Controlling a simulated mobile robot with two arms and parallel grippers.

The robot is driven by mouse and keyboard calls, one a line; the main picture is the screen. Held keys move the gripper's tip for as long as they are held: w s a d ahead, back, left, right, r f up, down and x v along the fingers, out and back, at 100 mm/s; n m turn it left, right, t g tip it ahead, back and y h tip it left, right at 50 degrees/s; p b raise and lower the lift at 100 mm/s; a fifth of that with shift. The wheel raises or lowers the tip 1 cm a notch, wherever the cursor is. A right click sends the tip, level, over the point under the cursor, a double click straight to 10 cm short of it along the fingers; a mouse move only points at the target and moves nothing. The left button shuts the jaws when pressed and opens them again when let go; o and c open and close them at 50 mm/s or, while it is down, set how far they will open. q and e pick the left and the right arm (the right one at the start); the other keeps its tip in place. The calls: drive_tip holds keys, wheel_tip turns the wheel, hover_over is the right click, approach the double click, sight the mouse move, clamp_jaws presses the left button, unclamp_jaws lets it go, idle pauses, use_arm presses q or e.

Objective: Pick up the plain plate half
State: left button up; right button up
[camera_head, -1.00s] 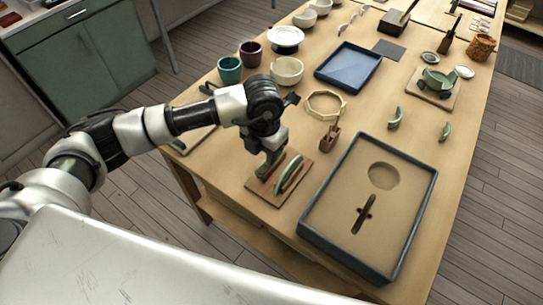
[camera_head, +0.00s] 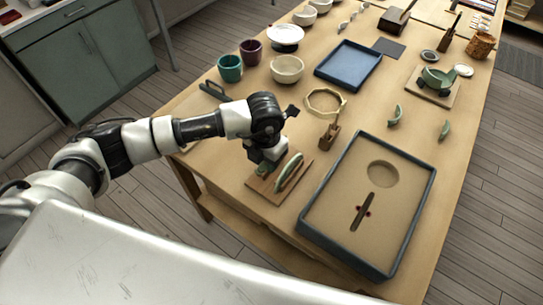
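A small wooden rack (camera_head: 267,193) stands near the table's left edge and holds two green plate halves upright on edge. The right half (camera_head: 289,172) shows clearly as a curved green piece with a pale edge. The left half (camera_head: 263,170) is mostly hidden by my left gripper (camera_head: 266,164), which points down right at its top. I cannot tell whether the fingers touch it or are closed on it. Which half is plain and which has gold is too small to tell. My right gripper is not in view.
A blue-rimmed tray (camera_head: 330,243) with a round recess and a dark slot lies right of the rack. A wooden ring (camera_head: 325,102) and small wooden holder (camera_head: 329,134) stand behind. Cups and a cream bowl (camera_head: 287,69) stand farther back. Green shards (camera_head: 396,115) lie at the right.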

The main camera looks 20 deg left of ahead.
use_arm(q)
drive_tip(key=shift+f, duration=0.1)
idle(0.3)
clamp_jaws()
